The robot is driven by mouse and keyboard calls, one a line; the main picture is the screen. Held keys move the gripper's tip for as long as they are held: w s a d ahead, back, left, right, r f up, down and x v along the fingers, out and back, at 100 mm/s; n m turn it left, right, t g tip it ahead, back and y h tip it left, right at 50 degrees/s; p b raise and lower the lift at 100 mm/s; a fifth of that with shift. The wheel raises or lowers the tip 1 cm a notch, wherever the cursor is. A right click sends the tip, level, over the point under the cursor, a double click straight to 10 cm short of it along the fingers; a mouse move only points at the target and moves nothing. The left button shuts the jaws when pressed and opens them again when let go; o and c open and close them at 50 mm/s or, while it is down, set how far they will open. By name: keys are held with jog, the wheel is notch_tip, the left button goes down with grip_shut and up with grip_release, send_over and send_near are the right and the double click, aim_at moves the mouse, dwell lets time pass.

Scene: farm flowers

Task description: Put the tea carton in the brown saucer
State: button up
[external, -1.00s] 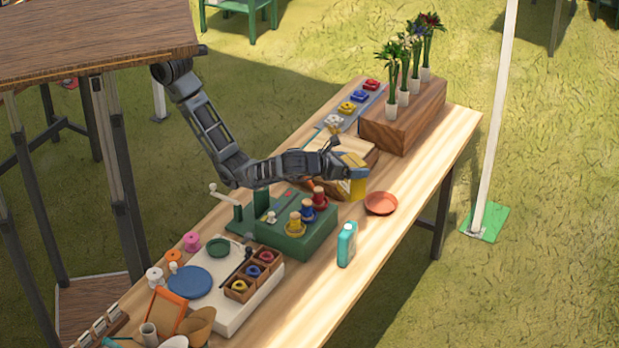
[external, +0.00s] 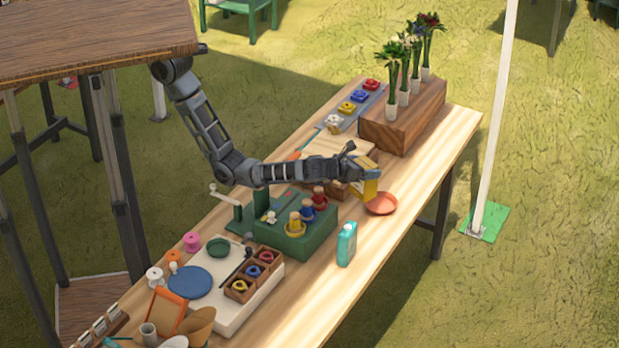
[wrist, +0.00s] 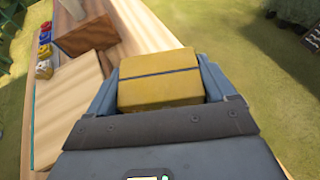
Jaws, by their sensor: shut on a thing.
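The tea carton is a yellow box (external: 371,188) with a dark line across it. My gripper (external: 364,172) is shut on it and holds it beside the brown saucer, on its left. In the wrist view the tea carton (wrist: 160,80) sits between both fingers of my gripper (wrist: 158,88). The brown saucer (external: 382,204) is a shallow reddish-brown dish on the table. It looks empty in the external view. The carton's lower corner is close to the saucer's rim; I cannot tell whether they touch. The saucer is not visible in the wrist view.
A wooden block with flower vases (external: 403,123) stands behind. The table (external: 425,183) is bare right of the saucer.

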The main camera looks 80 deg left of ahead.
jog(key=w+a+f, duration=0.3)
jog(key=f, duration=0.4)
jog(key=shift+w, duration=0.35)
jog(key=shift+a+f, duration=0.1)
jog(key=shift+f, duration=0.05)
jog(key=o, duration=0.9)
jog(key=shift+p+v, duration=3.85)
jog(key=shift+v, duration=2.25)
